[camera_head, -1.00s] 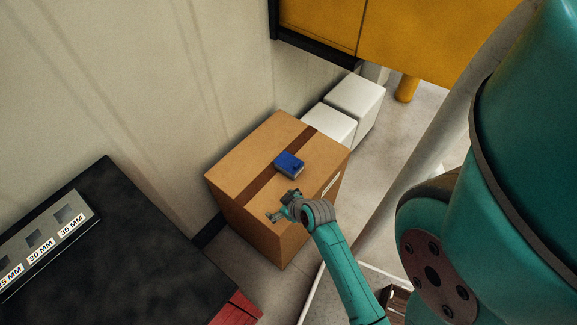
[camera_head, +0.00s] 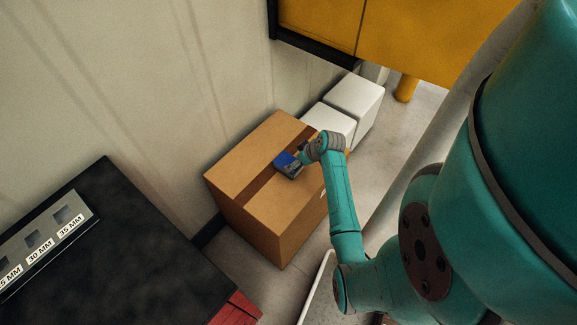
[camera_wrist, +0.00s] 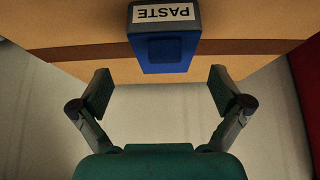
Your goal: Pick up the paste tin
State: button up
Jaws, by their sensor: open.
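The paste tin (camera_head: 287,164) is a small blue box-shaped tin on top of a cardboard box (camera_head: 244,172), on its dark tape strip. In the wrist view the tin (camera_wrist: 165,50) shows a white label reading PASTE, upside down in the picture, at the top centre. My gripper (camera_wrist: 162,92) is open, with its two fingers apart and nothing between them. The tin lies just beyond the fingertips, roughly centred between them. In the head view my gripper (camera_head: 299,160) is at the tin's right side, largely hidden by my wrist; contact cannot be told.
Two white boxes (camera_head: 354,97) stand behind the cardboard box. A yellow cabinet (camera_head: 420,35) is at the upper right. A black-topped bench (camera_head: 130,250) with a grey size-marked holder (camera_head: 45,240) is at the left. The pale wall (camera_head: 130,80) runs close behind the cardboard box.

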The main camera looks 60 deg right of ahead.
aim_at(289, 162)
jog(key=shift+w+x, duration=0.2)
jog(key=shift+x, duration=2.8)
jog(key=shift+a+r, duration=0.15)
jog(key=shift+a, duration=0.1)
jog(key=c, duration=1.4)
